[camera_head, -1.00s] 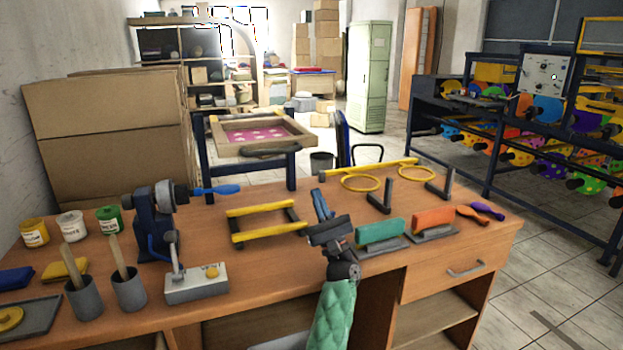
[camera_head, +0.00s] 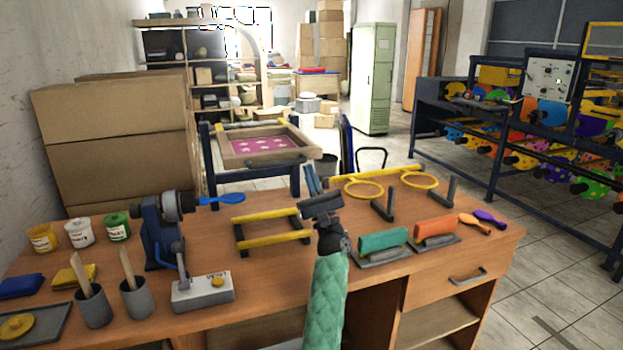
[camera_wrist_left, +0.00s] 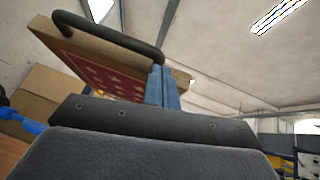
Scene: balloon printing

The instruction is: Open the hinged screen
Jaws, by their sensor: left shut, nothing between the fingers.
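The hinged screen (camera_head: 227,151) is a wooden frame with pink, patterned mesh. It sits on a dark blue stand behind the workbench. In the left wrist view the screen (camera_wrist_left: 88,68) shows from below, with a dark bar handle (camera_wrist_left: 118,38) along its edge. My left gripper (camera_head: 311,178) is above the bench's far side, to the right of and in front of the screen. Its blue fingers (camera_wrist_left: 161,82) are shut and empty. In the wrist view they overlap the screen's edge near the handle's end; I cannot tell whether they touch. My right gripper is not in view.
The workbench (camera_head: 130,287) holds a clamp-like device (camera_head: 161,230), a yellow-barred frame (camera_head: 271,218), yellow rings (camera_head: 364,189) and squeegees (camera_head: 384,241). Large cardboard boxes (camera_head: 115,140) stand left of the screen. A dark rack (camera_head: 470,120) is at right.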

